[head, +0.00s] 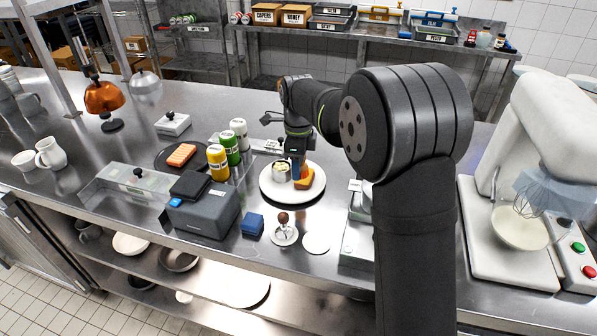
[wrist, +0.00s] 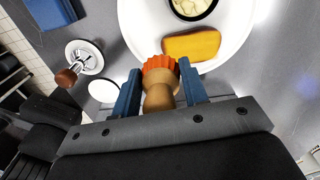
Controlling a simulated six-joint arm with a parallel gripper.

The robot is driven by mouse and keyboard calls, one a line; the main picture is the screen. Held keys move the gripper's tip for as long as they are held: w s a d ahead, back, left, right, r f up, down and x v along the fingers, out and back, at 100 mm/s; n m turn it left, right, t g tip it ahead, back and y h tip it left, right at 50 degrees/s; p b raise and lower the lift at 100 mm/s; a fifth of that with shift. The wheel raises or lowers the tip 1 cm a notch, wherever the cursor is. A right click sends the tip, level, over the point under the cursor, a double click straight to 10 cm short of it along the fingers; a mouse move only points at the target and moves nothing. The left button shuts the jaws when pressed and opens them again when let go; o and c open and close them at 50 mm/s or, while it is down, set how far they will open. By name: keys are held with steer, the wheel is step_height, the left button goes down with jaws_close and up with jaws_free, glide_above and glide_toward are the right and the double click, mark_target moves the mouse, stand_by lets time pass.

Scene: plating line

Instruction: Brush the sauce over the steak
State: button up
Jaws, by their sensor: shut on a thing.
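My gripper (wrist: 158,78) is shut on a brush (wrist: 158,96) with a wooden handle and orange bristles; its blue fingers lie on both sides of it. In the head view my gripper (head: 297,158) is over the white plate (head: 268,192). On this plate lies a golden-orange slab (wrist: 191,46), probably the steak, also seen in the head view (head: 304,184). The bristles appear close to the slab's near edge; I cannot tell if they touch it. A small round dish of pale chunks (head: 280,172) stands beside the slab. I cannot make out any sauce for certain.
A dark plate with a pinkish-orange slab (head: 181,154) and yellow, green and white bottles (head: 230,147) stand to the left. A grey box (head: 204,212), a blue block (head: 252,224) and a wooden-handled tool (head: 284,232) are in front. A mixer (head: 535,150) stands at right.

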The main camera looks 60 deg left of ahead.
steer(key=shift+r, duration=1.9)
steer(key=shift+w, duration=0.15)
steer(key=w+d+r+n, duration=0.3)
steer(key=w+d+n, duration=0.5)
steer(key=w+d, duration=0.3)
steer(key=w+d+r+n, duration=0.4)
steer(key=w+d+n, duration=0.4)
steer(key=w+d, duration=0.4)
steer(key=shift+w+d, duration=0.2)
steer(key=shift+w, duration=1.05)
